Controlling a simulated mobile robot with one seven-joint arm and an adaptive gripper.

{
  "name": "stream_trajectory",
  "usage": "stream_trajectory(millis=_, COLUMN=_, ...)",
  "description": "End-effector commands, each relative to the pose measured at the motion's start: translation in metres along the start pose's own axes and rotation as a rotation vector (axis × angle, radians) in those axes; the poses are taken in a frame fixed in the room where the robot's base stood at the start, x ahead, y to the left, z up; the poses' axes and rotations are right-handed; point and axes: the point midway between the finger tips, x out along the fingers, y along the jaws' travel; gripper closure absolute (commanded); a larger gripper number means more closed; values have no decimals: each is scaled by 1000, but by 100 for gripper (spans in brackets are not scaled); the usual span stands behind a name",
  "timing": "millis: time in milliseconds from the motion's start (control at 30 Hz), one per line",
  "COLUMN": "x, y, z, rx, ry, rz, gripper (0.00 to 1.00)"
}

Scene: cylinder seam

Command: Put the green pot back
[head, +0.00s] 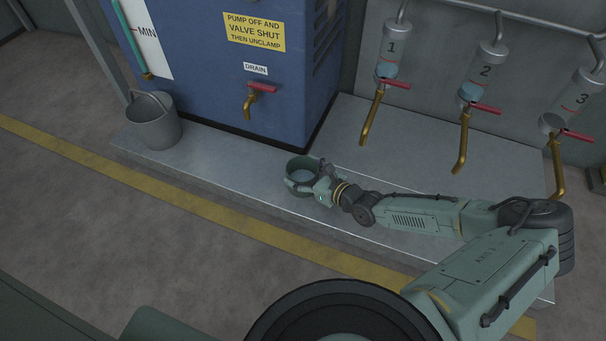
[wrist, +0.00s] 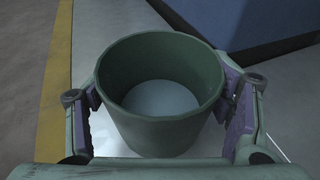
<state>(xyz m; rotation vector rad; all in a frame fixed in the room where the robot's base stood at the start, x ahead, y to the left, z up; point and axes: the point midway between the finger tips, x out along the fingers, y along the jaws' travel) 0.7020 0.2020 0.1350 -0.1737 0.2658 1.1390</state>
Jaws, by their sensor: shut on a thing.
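The green pot (wrist: 160,132) is a round, open-topped vessel with pale liquid or a pale bottom showing inside. My gripper (wrist: 165,100) has its purple-padded fingers against both sides of the pot in the wrist view. In the head view the pot (head: 302,166) is upright in my gripper (head: 305,183) at the plinth, in front of the blue cabinet. I cannot tell whether its base touches the plinth.
The blue cabinet (head: 215,80) has a drain tap (head: 252,98) with a red handle. A grey bucket (head: 154,125) stands on the plinth (head: 235,160) at left. Three numbered cylinders with brass spouts (head: 462,145) hang at right. The plinth between bucket and pot is clear.

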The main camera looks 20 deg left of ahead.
Motion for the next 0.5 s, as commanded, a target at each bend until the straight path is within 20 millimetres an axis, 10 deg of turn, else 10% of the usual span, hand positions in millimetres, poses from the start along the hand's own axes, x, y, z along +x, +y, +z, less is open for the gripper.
stream_trajectory(millis=267, x=1, y=0, z=-2, rx=-1, ry=-2, rz=0, gripper=65)
stream_trajectory(millis=300, x=1, y=0, z=-2, rx=-1, ry=0, rz=0, gripper=26)
stream_trajectory(millis=500, x=0, y=0, z=-1, rx=-1, ry=0, rz=1, gripper=13)
